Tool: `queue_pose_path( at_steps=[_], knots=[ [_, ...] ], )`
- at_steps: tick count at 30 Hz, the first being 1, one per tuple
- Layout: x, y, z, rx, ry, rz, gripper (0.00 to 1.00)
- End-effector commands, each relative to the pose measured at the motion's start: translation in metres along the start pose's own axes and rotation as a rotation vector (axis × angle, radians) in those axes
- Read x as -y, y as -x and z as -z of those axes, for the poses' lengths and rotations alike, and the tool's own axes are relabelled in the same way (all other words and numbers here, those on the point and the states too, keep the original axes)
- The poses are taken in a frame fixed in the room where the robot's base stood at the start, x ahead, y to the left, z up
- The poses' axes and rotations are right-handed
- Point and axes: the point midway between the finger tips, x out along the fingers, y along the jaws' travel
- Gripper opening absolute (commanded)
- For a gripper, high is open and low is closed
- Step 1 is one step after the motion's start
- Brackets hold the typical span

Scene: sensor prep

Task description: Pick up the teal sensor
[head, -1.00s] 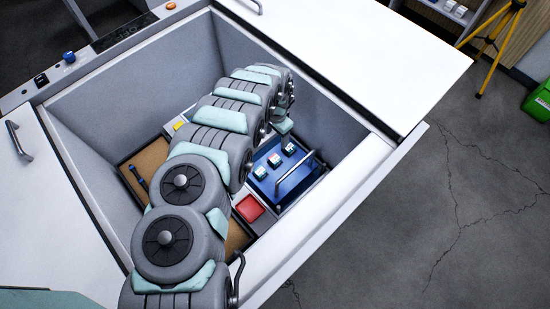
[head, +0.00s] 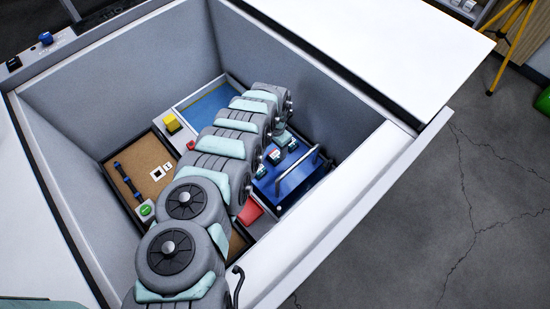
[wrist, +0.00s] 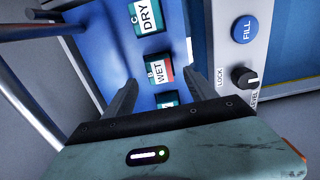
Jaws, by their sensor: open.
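Several small teal blocks with white labels sit in a row on a blue panel. In the wrist view, one reads "C DRY" (wrist: 146,17), one "B WET" (wrist: 158,68), and a third (wrist: 167,98) is partly hidden by my gripper's body. My gripper (wrist: 159,83) is open, its two dark fingers pointing toward the row, one on each side of the "B WET" and third blocks. Nothing is held, and I cannot tell whether the fingers touch anything. In the head view the blue panel (head: 290,188) lies under the end of my arm, which hides part of the row.
A metal bar handle (head: 300,176) rises beside the blocks. A blue FILL button (wrist: 244,30) and black knob (wrist: 245,78) sit to their right in the wrist view. High grey walls surround everything.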

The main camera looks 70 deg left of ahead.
Motion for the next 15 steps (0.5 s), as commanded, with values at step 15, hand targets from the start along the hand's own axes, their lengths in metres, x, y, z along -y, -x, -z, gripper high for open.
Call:
queue_pose_path(
  at_steps=[15],
  knots=[
    [-0.001,-0.055,-0.001,-0.002,0.000,0.000,0.65]
  ],
)
